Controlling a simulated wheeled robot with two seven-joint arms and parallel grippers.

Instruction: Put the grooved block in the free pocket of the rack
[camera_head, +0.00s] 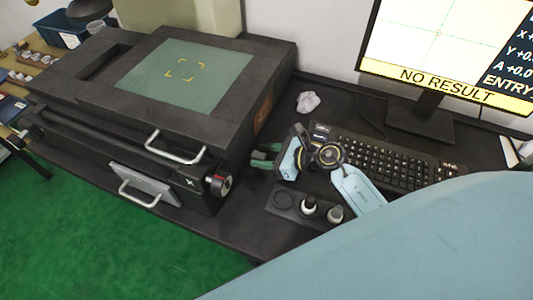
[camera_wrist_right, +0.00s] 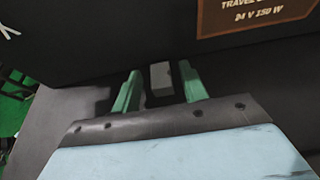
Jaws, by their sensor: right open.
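In the right wrist view, a small grey block (camera_wrist_right: 161,80) lies between the two green fingers of my right gripper (camera_wrist_right: 160,70), with a visible gap on each side. I cannot make out its groove. In the head view, the right gripper (camera_head: 259,156) is open beside the right end of the black machine, low over the desk. I cannot make out the block there. A dark rack (camera_head: 292,210) lies on the desk in front of the gripper. It holds two white-and-black round pieces (camera_head: 322,210), and its left pocket (camera_head: 284,198) looks empty. My left gripper is not in view.
The black machine (camera_head: 110,90) with a green top plate and white handles stands left of the gripper. A keyboard (camera_head: 385,160), a monitor (camera_head: 450,50) and a crumpled pale lump (camera_head: 308,102) are behind and right. My blue arm covers the lower right.

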